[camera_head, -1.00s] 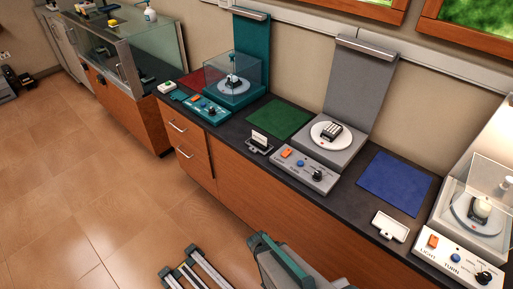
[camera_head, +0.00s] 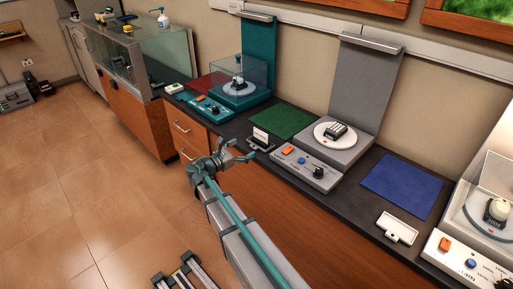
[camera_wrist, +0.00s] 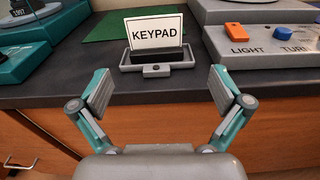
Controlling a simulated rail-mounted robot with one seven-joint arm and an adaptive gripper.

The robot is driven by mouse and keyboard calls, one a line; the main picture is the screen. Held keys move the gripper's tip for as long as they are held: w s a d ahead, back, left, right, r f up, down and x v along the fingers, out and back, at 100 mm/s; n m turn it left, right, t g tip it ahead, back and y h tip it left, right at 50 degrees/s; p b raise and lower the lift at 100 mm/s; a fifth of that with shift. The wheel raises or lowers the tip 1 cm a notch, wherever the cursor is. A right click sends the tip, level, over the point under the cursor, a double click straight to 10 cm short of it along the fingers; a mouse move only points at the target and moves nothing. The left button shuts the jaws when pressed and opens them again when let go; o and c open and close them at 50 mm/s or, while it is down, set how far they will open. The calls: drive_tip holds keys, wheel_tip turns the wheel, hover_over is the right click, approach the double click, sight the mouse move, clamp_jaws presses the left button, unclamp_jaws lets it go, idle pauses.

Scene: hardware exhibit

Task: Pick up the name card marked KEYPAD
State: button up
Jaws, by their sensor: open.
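The white name card marked KEYPAD (camera_wrist: 155,31) stands upright in a dark slotted holder (camera_wrist: 157,62) near the counter's front edge. In the head view the card (camera_head: 260,135) is small, at the left of the grey exhibit's control panel. My gripper (camera_wrist: 160,95) is open and empty, its two pads apart, in front of and short of the card. The card lies between the fingers' lines in the wrist view. In the head view my gripper (camera_head: 247,152) is close to the counter edge beside the holder.
A grey control panel (camera_head: 306,167) with an orange LIGHT button (camera_wrist: 236,31) is right of the card. A teal exhibit (camera_wrist: 40,42) stands left. A green mat (camera_head: 284,121) lies behind.

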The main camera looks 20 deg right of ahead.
sight(260, 131)
drive_tip(key=shift+h, duration=0.3)
drive_tip(key=w+d, duration=0.1)
drive_tip(key=d+r, duration=0.1)
drive_tip(key=w+d+r, duration=0.1)
drive_tip(key=d, duration=0.1)
drive_tip(key=shift+w+r+p, duration=0.15)
drive_tip(key=shift+w+p, duration=0.15)
drive_tip(key=shift+w, duration=0.05)
drive_tip(key=shift+p+x, duration=0.65)
drive_tip(key=shift+x, duration=2.3)
drive_tip(key=shift+s, duration=0.15)
drive_tip(key=c, duration=0.9)
